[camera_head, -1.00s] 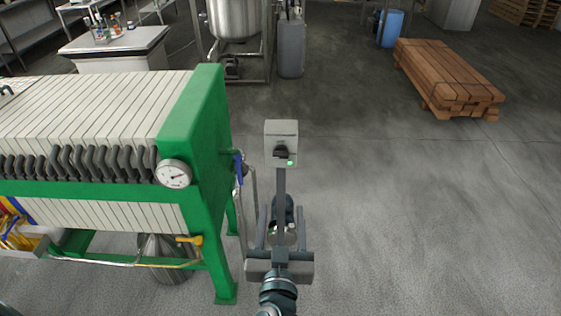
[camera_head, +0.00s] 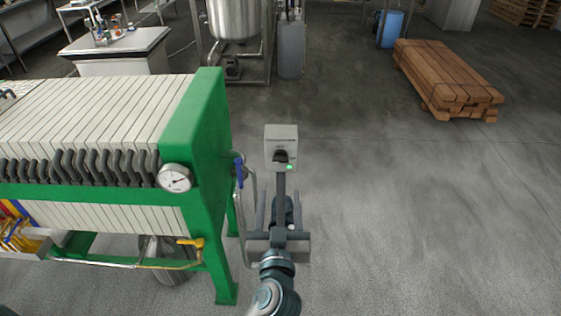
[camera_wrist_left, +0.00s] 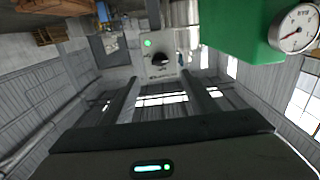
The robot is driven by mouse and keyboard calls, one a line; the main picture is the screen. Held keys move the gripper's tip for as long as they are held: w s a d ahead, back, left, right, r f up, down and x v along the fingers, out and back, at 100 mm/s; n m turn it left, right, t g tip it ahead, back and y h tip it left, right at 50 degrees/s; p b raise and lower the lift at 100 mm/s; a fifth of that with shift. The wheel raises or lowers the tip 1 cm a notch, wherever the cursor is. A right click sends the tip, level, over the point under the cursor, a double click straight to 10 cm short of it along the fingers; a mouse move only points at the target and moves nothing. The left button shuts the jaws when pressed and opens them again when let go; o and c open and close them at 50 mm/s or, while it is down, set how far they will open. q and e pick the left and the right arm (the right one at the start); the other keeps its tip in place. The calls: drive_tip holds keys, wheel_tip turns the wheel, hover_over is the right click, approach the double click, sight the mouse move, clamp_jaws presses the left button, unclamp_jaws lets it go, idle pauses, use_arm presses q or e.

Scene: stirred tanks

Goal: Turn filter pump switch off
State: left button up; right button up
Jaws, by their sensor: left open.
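The filter pump switch is a light grey box (camera_head: 281,134) on a post, with a dark knob (camera_head: 280,156) and a lit green lamp (camera_head: 289,168) below the knob. My left gripper (camera_head: 279,197) is below and in front of the box, fingers apart and empty, pointing toward it. In the left wrist view the box (camera_wrist_left: 158,71) is straight ahead, and the knob (camera_wrist_left: 161,59) shows between the lines of the two open fingers (camera_wrist_left: 161,82), apart from them. The exact angle of the knob is hard to tell. My right gripper is not in view.
A green filter press (camera_head: 208,130) with a pressure gauge (camera_head: 175,178) and a blue-handled valve (camera_head: 239,172) stands close on the left. Lumber (camera_head: 448,80) lies at the back right. The floor (camera_head: 420,220) right of the switch is clear.

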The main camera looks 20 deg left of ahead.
sight(281, 162)
use_arm(q)
drive_tip(key=p+x, duration=0.3)
drive_tip(key=x, duration=0.8)
drive_tip(key=shift+w+p, duration=0.2)
drive_tip(key=shift+p, duration=0.2)
drive_tip(key=shift+w+a, duration=0.2)
drive_tip(key=shift+w, duration=0.35)
drive_tip(key=shift+f, duration=0.1)
drive_tip(key=c, duration=1.1)
drive_tip(key=shift+o, duration=0.2)
